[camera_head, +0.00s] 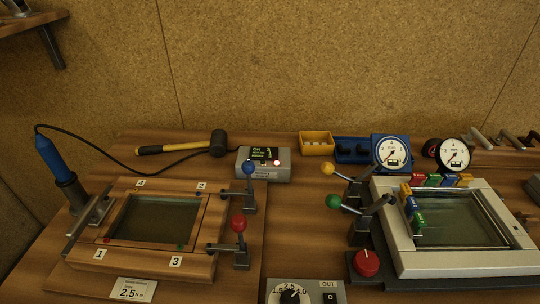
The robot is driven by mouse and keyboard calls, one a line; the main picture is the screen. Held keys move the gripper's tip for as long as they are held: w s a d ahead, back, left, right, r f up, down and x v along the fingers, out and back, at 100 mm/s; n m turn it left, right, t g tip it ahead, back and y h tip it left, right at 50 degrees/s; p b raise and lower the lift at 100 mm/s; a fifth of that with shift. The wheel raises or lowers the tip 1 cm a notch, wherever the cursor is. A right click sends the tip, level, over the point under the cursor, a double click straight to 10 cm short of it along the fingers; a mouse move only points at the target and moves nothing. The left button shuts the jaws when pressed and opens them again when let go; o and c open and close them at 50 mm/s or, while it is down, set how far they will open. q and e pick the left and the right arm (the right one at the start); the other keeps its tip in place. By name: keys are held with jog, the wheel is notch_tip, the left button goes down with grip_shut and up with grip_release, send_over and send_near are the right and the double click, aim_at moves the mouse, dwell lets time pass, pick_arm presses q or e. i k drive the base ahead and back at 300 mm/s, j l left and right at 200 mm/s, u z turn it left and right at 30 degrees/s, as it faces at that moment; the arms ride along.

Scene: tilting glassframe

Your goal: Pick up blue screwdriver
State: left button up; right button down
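The blue screwdriver (53,158) stands upright and slightly tilted in a dark holder (73,191) at the left end of the workbench. A black cable runs from its top toward the grey control box. Its lower part is hidden in the holder. Neither of my grippers shows in the head view.
A wooden frame fixture (90,262) with red and blue lever clamps is right of the screwdriver. A mallet (185,146) and a grey control box (263,166) lie behind it. A light grey frame fixture (465,262) and gauges (391,153) are at the right.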

aim_at(46, 147)
jog(key=u, duration=1.25)
